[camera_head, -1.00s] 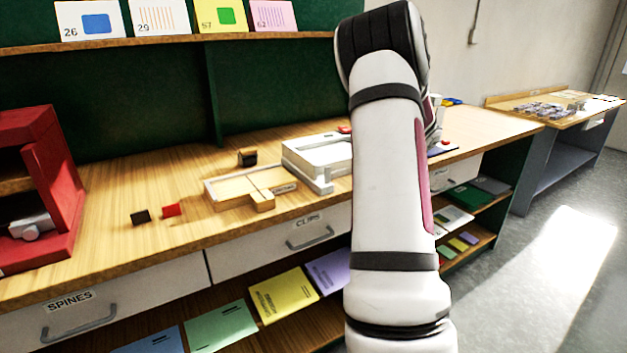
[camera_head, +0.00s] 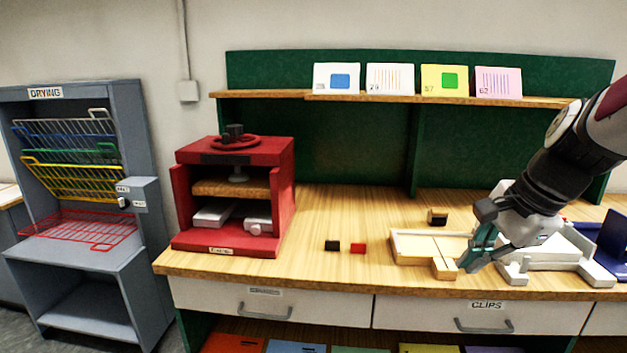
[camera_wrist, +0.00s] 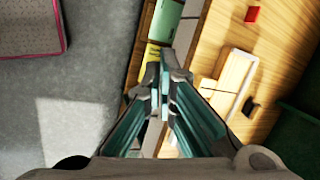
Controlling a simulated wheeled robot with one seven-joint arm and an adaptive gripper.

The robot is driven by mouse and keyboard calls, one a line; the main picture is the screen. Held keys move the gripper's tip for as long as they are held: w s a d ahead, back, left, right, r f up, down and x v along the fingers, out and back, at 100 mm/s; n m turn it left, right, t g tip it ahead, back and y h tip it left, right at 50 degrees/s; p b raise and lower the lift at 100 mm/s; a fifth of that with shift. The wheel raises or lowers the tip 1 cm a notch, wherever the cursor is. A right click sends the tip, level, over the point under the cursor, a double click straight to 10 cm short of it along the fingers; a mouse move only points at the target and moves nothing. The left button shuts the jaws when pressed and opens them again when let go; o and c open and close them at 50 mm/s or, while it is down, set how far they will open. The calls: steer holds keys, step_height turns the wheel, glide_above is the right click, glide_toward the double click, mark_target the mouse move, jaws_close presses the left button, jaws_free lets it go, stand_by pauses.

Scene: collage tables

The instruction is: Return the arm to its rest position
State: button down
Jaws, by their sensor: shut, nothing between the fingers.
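My gripper (camera_head: 470,266) is at the right of the head view, at the end of my raised arm. It appears in front of the right part of the wooden tray (camera_head: 412,246) and the white device (camera_head: 552,256) on the bench. Its teal-padded fingers point down and to the left. In the wrist view my gripper (camera_wrist: 164,80) has its fingertips together with nothing between them, above the bench's front edge and the shelf below.
A red press (camera_head: 283,195) stands on the bench's left. A black block (camera_head: 332,246) and a red block (camera_head: 358,248) lie between press and tray. A dark-topped block (camera_head: 437,217) sits behind the tray. A grey drying rack (camera_head: 140,290) stands far left.

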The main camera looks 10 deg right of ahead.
steer(key=s+a+r+n+h+p, duration=0.1)
steer(key=s+a+r+n+p, duration=0.1)
steer(key=s+a+n, duration=0.5)
steer(key=s+a+r+n+p, duration=0.1)
steer(key=s+a+r+n, duration=0.1)
steer(key=s+a+n, duration=0.4)
steer(key=shift+s+a+n+h+p, duration=0.4)
steer(key=shift+s+n, duration=1.8)
steer(key=shift+s, duration=0.1)
